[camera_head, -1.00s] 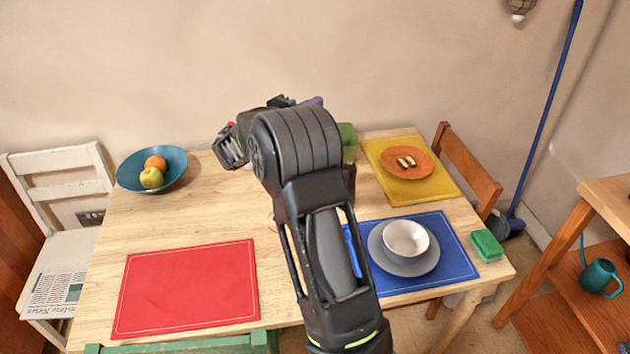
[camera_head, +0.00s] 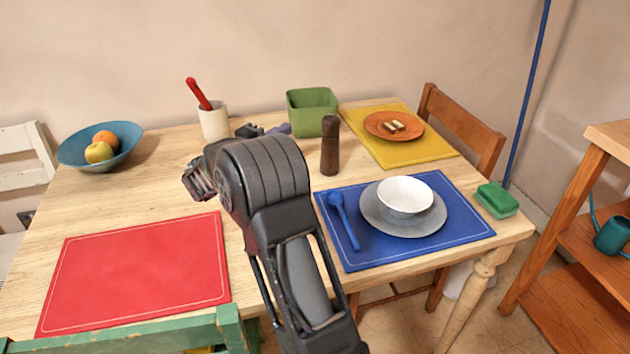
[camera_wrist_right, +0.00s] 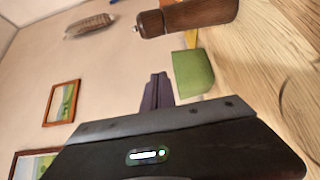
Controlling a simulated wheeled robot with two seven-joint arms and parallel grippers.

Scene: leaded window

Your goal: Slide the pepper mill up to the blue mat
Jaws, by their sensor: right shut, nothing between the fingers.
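The pepper mill (camera_head: 330,146) is dark brown and stands upright on the table, just behind the blue mat (camera_head: 378,256) near its back left corner. A narrow strip of bare wood shows between them. The mill also shows close by, sideways, at the top of the right wrist view (camera_wrist_right: 188,17). My right gripper (camera_head: 283,129) is left of the mill and apart from it, partly hidden behind my own wrist. Its purplish fingers show shut and empty in the wrist view (camera_wrist_right: 156,92). My left gripper is not in view.
A green container (camera_head: 312,110) stands behind the mill, and a white crock (camera_head: 213,121) with a red-handled utensil is at the back. A blue spoon (camera_head: 344,220) and a bowl (camera_head: 405,195) on a grey plate are on the blue mat. A red mat (camera_head: 140,270) lies front left.

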